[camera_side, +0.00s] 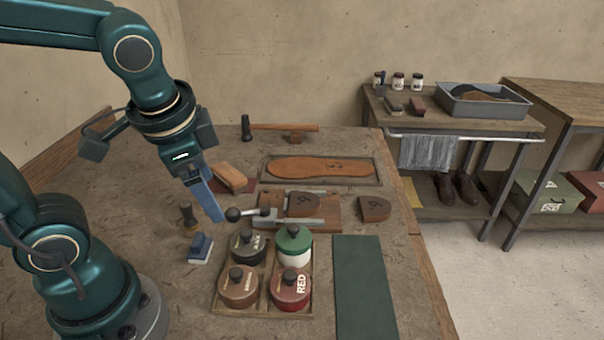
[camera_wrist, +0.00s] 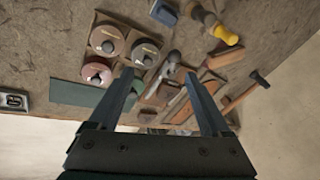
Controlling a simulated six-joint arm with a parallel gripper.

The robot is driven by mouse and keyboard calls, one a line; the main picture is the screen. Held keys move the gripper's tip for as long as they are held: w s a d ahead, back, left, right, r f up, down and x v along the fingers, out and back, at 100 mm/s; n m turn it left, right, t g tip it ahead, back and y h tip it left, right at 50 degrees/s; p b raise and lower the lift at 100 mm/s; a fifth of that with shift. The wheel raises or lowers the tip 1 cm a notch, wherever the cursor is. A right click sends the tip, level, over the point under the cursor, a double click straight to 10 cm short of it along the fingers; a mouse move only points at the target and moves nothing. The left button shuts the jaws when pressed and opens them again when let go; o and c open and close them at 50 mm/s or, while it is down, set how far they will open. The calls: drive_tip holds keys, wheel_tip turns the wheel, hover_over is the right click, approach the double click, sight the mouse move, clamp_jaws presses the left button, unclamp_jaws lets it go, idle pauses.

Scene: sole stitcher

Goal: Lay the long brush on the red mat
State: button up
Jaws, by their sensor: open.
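A long wooden-backed block that looks like the long brush (camera_side: 229,176) lies in the side view just behind my gripper. It also shows in the wrist view (camera_wrist: 223,57). A dark red mat (camera_side: 248,186) shows at its right edge; the block seems to lie at least partly over it, but how much rests on it is hidden.
A tray with several lidded jars (camera_side: 263,310) stands in front. A small blue brush (camera_side: 200,248) and a yellow-banded dauber (camera_side: 188,214) are left of it. A clamp with wooden pieces (camera_side: 325,205), a framed sole (camera_side: 320,167), a hammer (camera_side: 285,127) and a green mat (camera_side: 364,285) lie around.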

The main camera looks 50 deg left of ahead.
drive_tip(key=d+n, duration=0.1)
drive_tip(key=s+d+n+t+h, duration=0.2)
drive_tip(key=n, duration=0.1)
drive_tip(key=shift+s+d+r, duration=0.25)
drive_tip(key=shift+d+r, duration=0.05)
drive_tip(key=shift+r, duration=0.1)
idle(0.9)
